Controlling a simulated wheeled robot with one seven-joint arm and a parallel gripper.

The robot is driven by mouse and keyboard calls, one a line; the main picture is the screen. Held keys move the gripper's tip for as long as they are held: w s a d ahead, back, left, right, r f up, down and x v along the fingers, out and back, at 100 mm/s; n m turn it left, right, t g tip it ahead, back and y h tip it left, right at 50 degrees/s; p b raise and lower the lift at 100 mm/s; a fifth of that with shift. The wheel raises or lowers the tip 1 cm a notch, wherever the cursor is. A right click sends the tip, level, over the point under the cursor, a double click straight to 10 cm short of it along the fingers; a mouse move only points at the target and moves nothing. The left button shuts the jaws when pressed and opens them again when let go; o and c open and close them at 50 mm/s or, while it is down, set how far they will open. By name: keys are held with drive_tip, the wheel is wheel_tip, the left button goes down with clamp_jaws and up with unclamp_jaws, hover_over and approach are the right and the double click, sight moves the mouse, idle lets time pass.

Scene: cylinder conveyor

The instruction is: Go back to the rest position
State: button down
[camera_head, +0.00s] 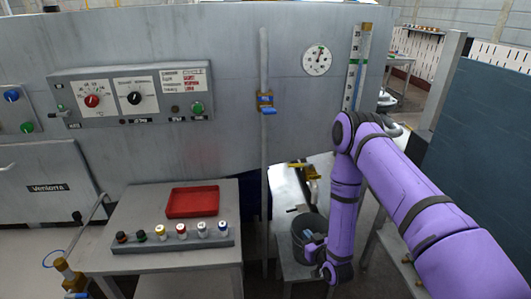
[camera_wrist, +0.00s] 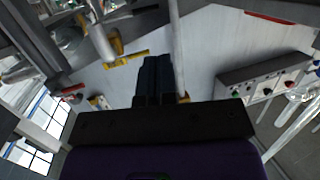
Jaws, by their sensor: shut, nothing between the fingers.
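My gripper (camera_wrist: 153,80) shows in the wrist view as two dark fingers side by side, closed together with nothing between them. In the head view my purple arm reaches in from the right, bends at the top and hangs down beside a dark bucket (camera_head: 298,238). The fingers cannot be made out clearly there. The wrist view is tilted and looks over the grey machine wall (camera_wrist: 215,50) and a yellow-handled valve (camera_wrist: 125,60).
A small table (camera_head: 122,198) at the left front holds a red tray (camera_head: 192,202) and a grey rack (camera_head: 132,246) with several small cylinders. The machine carries a control panel (camera_head: 120,98), and a vertical pipe (camera_head: 264,160) stands between table and arm. A blue-grey wall (camera_head: 480,140) is at right.

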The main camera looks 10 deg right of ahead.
drive_tip(key=w+d+r+g+h, duration=0.15)
drive_tip(key=w+r, duration=0.25)
drive_tip(key=r, duration=1)
drive_tip(key=w+d+r+g+h, duration=0.1)
drive_tip(key=w+d+r+g, duration=0.15)
drive_tip(key=r, duration=1.05)
drive_tip(key=s+d+r+m+g+h, duration=0.1)
drive_tip(key=s+d+r+g, duration=0.1)
drive_tip(key=s+r, duration=0.8)
drive_tip(key=s+d+r+m+g+h, duration=0.1)
drive_tip(key=s+r, duration=0.6)
drive_tip(key=r, duration=0.6)
drive_tip(key=s+r+g, duration=0.1)
drive_tip(key=s+r, duration=0.1)
drive_tip(key=s, duration=0.8)
drive_tip(key=s+r+m+g, duration=0.1)
drive_tip(key=s+r+g, duration=0.1)
drive_tip(key=s, duration=0.9)
drive_tip(key=shift+d+r, duration=0.4)
drive_tip(key=shift+r, duration=0.05)
drive_tip(key=c, duration=1.8)
unclamp_jaws()
drive_tip(key=shift+w, duration=0.1)
drive_tip(key=shift+c, duration=0.2)
